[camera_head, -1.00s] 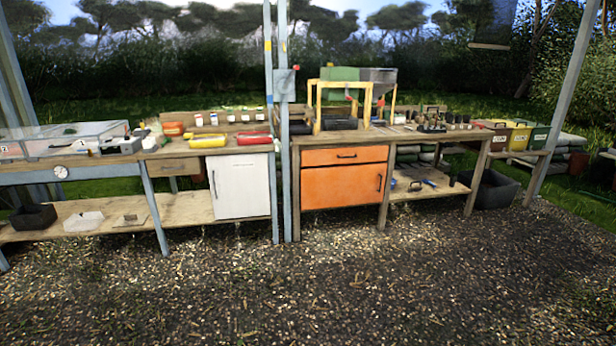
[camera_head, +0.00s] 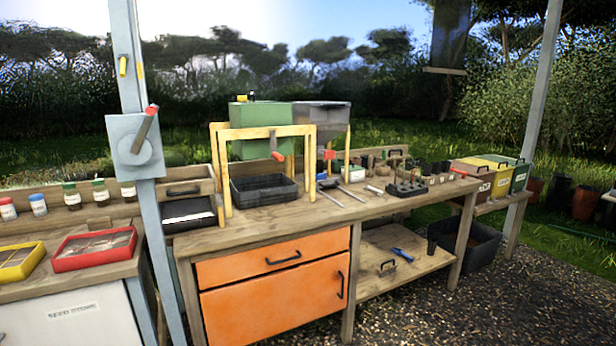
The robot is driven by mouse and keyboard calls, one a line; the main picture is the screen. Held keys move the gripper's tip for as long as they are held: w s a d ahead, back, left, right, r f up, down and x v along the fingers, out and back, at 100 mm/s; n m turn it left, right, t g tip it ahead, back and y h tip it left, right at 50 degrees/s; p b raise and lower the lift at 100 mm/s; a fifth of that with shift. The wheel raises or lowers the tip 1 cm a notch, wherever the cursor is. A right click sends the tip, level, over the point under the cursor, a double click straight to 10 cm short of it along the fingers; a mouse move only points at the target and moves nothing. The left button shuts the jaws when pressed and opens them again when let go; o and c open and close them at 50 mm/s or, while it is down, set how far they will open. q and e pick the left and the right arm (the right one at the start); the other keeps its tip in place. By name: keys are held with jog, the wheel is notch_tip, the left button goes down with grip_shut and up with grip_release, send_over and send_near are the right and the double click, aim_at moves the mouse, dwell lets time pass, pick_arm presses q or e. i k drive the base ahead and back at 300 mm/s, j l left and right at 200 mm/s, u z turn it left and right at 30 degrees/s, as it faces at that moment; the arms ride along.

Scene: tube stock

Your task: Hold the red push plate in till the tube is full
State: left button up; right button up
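A small red plate-like part (camera_head: 329,154) shows below the grey see-through hopper (camera_head: 322,116) on the wooden bench; it may be the red push plate, but it is too small to tell. A second red part (camera_head: 278,156) sticks out at the front of the green box (camera_head: 262,118) beside the hopper. A black rack (camera_head: 406,188) with several dark upright pieces stands on the bench to the right. I cannot tell which piece is the tube or how full it is. Neither of my grippers is in view.
A yellow frame (camera_head: 222,176) stands around a black tray (camera_head: 264,188) on the bench. A blue-grey post (camera_head: 140,200) with a red-handled box (camera_head: 134,146) rises at the bench's left end. Orange drawers (camera_head: 275,300) sit below. Gravel floor (camera_head: 480,300) is open at the right.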

aim_at(329, 155)
jog(key=i+j+z, duration=0.15)
jog(key=i, duration=0.8)
